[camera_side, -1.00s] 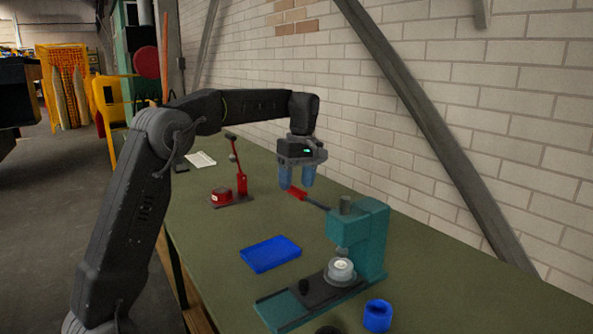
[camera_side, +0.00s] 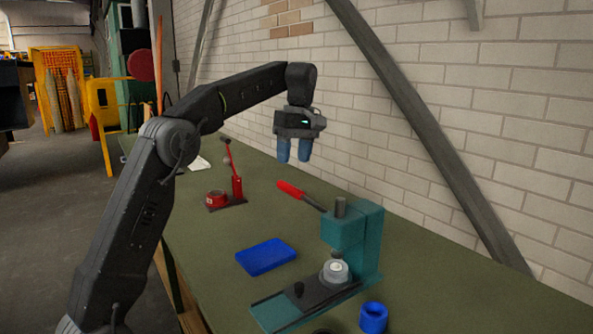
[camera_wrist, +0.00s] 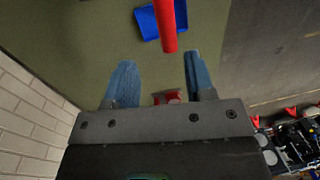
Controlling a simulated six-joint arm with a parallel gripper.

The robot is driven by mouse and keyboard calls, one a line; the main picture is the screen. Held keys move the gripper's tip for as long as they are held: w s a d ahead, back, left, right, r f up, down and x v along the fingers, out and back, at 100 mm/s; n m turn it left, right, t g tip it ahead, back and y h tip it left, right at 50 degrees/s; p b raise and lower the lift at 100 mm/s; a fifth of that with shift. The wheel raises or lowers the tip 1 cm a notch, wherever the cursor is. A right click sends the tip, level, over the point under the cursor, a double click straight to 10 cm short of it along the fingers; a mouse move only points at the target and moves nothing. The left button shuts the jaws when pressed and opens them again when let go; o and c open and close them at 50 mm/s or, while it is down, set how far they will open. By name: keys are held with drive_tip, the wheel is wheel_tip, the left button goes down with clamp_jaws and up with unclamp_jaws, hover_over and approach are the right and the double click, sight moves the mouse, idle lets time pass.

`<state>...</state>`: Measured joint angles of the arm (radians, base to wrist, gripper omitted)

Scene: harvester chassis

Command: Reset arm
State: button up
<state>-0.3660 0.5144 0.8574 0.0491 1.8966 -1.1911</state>
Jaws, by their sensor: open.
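My gripper (camera_side: 294,156) is open and empty, with its two blue fingers pointing down above the green table. In the wrist view its fingertips (camera_wrist: 158,62) stand apart with nothing between them. The teal press (camera_side: 360,240) stands on the table with a pale round part (camera_side: 335,270) at its base. Its lever with a red handle (camera_side: 290,188) sticks out toward the back left, below my gripper and apart from it. The red handle also shows in the wrist view (camera_wrist: 164,25), beyond the fingers.
A blue tray (camera_side: 265,257) lies left of the press, and a blue ring (camera_side: 373,318) stands at the front. A red hand press (camera_side: 236,188) stands farther back on the table (camera_side: 205,250). A brick wall (camera_side: 500,130) runs along the right. The air around my gripper is clear.

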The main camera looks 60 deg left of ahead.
drive_tip(key=s+d+f+m+t, duration=0.3)
drive_tip(key=s+d+m+t, duration=0.2)
drive_tip(key=s+d+m, duration=0.95)
drive_tip(key=s+d+f+m+t, duration=0.2)
drive_tip(key=s+d+f+m, duration=0.1)
drive_tip(key=s+f, duration=0.5)
drive_tip(key=shift+s+d, duration=0.2)
drive_tip(key=shift+s, duration=1)
drive_tip(key=shift+m, duration=0.25)
